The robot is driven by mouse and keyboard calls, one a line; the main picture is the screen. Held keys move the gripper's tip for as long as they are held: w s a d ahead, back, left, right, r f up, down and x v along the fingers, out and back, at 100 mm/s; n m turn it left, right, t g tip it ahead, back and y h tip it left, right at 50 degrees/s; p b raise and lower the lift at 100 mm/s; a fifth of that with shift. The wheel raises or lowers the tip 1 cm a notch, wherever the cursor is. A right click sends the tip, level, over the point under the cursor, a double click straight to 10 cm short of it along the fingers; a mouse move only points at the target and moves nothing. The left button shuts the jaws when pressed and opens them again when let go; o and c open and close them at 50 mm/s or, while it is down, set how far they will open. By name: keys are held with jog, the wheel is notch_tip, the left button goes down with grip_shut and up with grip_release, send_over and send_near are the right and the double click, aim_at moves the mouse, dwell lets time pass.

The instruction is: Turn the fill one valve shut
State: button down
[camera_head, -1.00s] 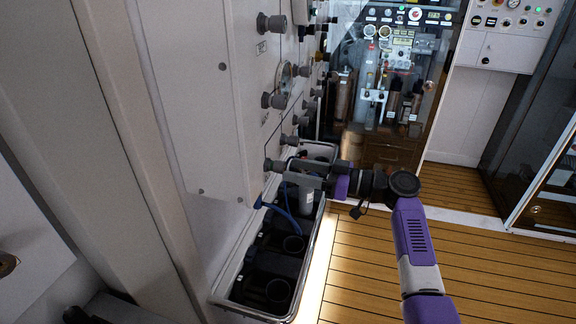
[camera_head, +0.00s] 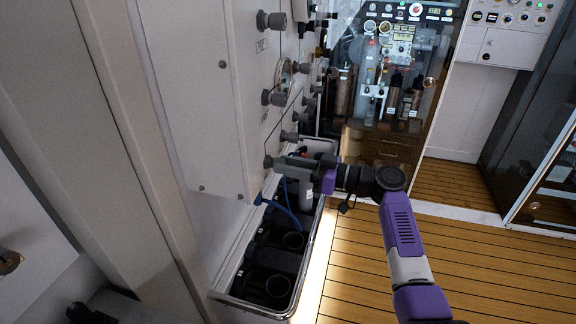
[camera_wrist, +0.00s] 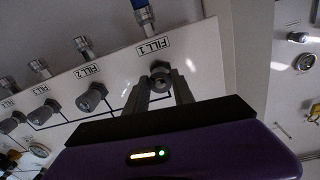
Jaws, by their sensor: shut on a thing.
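The fill one valve is a grey knob (camera_wrist: 160,76) under the "FILL 1" label (camera_wrist: 154,46) in the wrist view. In the head view its knob (camera_head: 268,162) shows at the lower edge of the white panel (camera_head: 195,100). My gripper (camera_wrist: 162,84) is shut on this knob, with a finger on each side. In the head view my gripper (camera_head: 283,163) reaches the knob from the right, and its fingers partly cover it. The knob's turn position cannot be told.
The fill two knob (camera_wrist: 91,97) sits close to the left in the wrist view, with more knobs beyond. A blue hose (camera_head: 284,207) hangs below the panel into a metal-rimmed trough (camera_head: 313,262). The wooden floor (camera_head: 370,275) to the right is clear.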

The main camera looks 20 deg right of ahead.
jog(key=m+p, duration=0.3)
jog(key=m, duration=0.8)
jog(key=m+g+p, duration=0.1)
jog(key=m+p, duration=0.2)
jog(key=m, duration=0.8)
jog(key=shift+d+r, duration=0.1)
jog(key=shift+r, duration=0.1)
jog(key=shift+f+m+y+p, duration=0.15)
jog(key=shift+m+p, duration=0.95)
jog(key=shift+m, duration=2.35)
jog(key=shift+f+m+y+p, duration=0.2)
jog(key=shift+m+p, duration=0.95)
jog(key=shift+m, duration=2.25)
jog(key=shift+m+y+p, duration=0.25)
jog(key=shift+m+p, duration=0.85)
jog(key=shift+m, duration=2.35)
